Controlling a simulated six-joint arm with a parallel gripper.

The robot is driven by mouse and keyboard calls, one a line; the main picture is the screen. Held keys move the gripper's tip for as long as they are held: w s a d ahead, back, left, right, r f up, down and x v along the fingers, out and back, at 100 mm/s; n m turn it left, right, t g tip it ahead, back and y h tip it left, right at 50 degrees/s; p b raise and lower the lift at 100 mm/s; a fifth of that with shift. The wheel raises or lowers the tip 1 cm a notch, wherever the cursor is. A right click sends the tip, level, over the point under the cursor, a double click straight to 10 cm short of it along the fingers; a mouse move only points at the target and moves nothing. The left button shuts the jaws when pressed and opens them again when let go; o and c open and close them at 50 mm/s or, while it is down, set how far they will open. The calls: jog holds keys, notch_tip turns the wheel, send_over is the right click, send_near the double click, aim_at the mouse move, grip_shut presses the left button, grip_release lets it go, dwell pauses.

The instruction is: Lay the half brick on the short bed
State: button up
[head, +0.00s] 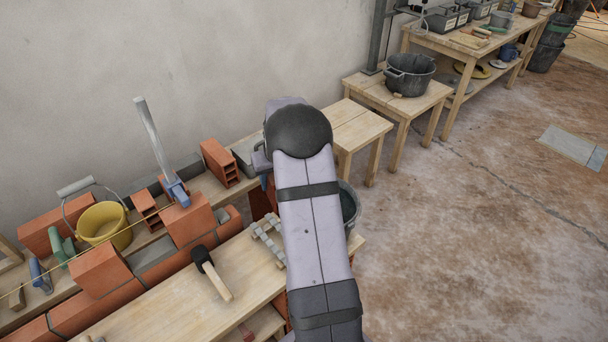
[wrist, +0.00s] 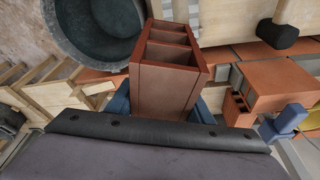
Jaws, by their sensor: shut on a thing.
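My gripper (wrist: 162,106) is shut on a reddish-brown hollow brick (wrist: 168,82), which I take to be the half brick. Its blue fingers show on both sides, and the brick's open cells face the top of the wrist view. In the head view my arm hides most of the gripper; part of a dark red brick (head: 261,204) shows left of it. On the low brick wall, a short grey mortar patch (head: 222,215) lies right of a raised brick (head: 186,220). A longer grey strip (head: 151,252) lies left of that brick. The short patch seems to be the short bed.
A mallet (head: 212,274) lies on the plank bench in front. A yellow bucket (head: 104,226) stands behind the wall. A dark bucket (wrist: 95,28) is close to the held brick. Open floor lies to the right.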

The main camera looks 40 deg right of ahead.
jog(key=s+a+r+n+y+p, duration=0.1)
jog(key=a+r+n, duration=0.2)
jog(key=a, duration=0.9)
jog(key=s+a+r+n, duration=0.1)
jog(key=a+r+n, duration=0.1)
jog(key=a, duration=1)
jog(key=w+a+r+n+g+y+p, duration=0.2)
jog(key=w+a+n+p, duration=0.6)
jog(key=w+a+n, duration=0.6)
jog(key=a+n+g+y, duration=0.1)
jog(key=a+n, duration=0.1)
jog(key=shift+a+n+y+p, duration=0.3)
jog(key=shift+n+p, duration=0.1)
jog(key=shift+r, duration=0.1)
notch_tip(320, 180, down, 13)
jog(key=b, duration=1.2)
jog(key=shift+b, duration=0.4)
jog(key=shift+f+b, duration=0.6)
jog(key=shift+f, duration=0.4)
